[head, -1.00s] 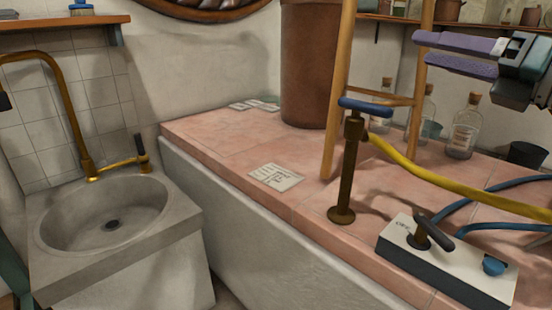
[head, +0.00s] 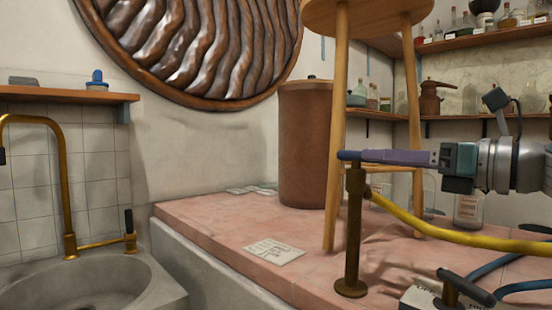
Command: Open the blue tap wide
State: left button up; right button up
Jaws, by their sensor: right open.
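The tap is a brass post (head: 352,240) standing on the pink tiled top, with a short blue lever handle (head: 347,155) at its head. A yellow hose runs from it to the right. My right gripper (head: 370,157) comes in from the right at the height of the lever. Its purple fingers point left, and their tips overlap the right end of the lever in the picture. I cannot tell whether they touch it. It is open, and the fingers line up edge-on, so the gap does not show. My left gripper is not in view.
A wooden stool (head: 332,130) stands right behind the tap, beside a tall brown container (head: 303,145). A box with a dark lever (head: 465,288) and blue hoses sit at lower right. A stone sink (head: 150,280) with a brass faucet is at left. A paper (head: 273,251) lies on the tiles.

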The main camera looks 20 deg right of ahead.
jog(key=shift+x, duration=2)
grip_shut()
